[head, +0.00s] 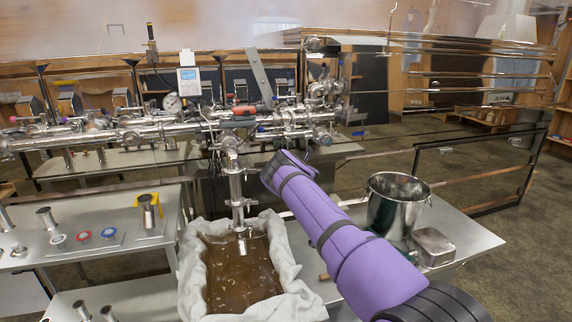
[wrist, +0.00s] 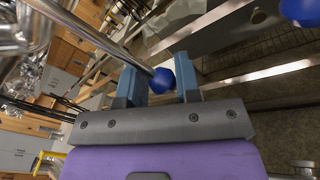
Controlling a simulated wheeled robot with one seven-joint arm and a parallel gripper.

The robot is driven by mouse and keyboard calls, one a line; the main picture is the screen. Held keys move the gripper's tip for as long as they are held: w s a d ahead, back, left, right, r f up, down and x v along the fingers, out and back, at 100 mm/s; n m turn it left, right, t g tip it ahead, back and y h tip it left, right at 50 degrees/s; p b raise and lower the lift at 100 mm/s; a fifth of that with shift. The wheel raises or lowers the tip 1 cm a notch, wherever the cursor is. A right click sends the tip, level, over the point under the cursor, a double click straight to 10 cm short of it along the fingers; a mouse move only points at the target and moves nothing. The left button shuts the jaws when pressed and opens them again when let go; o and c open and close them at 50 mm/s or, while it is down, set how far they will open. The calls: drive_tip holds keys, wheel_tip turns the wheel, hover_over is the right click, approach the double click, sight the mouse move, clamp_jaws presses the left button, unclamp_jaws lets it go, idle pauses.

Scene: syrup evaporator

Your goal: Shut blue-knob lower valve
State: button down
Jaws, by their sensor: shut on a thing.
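In the wrist view, a round blue knob (wrist: 162,80) sits on the end of a metal lever between the two blue-grey fingers of my gripper (wrist: 159,84). My gripper is shut on this knob. The lever runs up and left toward shiny pipework. A second blue knob (wrist: 300,10) shows at the top right corner, apart from the fingers. In the head view, my purple arm reaches to the steel pipe assembly (head: 240,120); its end hides the fingers and the held knob there. The valve body is not clear.
Below a vertical pipe (head: 237,190) is a cloth-lined tub (head: 290,265) of brown liquid. A steel bucket (head: 399,205) and a metal box (head: 432,247) stand right of my arm. Metal rails (head: 480,85) cross the upper right. A side table with fittings (head: 110,265) is at left.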

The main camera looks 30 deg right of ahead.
drive_tip(key=shift+s+d+r, duration=0.1)
drive_tip(key=shift+d, duration=0.2)
drive_tip(key=c, duration=0.9)
unclamp_jaws()
drive_tip(key=shift+d, duration=0.1)
drive_tip(key=shift+o, duration=0.5)
drive_tip(key=s+a, duration=0.1)
drive_tip(key=s, duration=0.9)
drive_tip(key=shift+s+r, duration=0.2)
drive_tip(key=shift+s, duration=0.15)
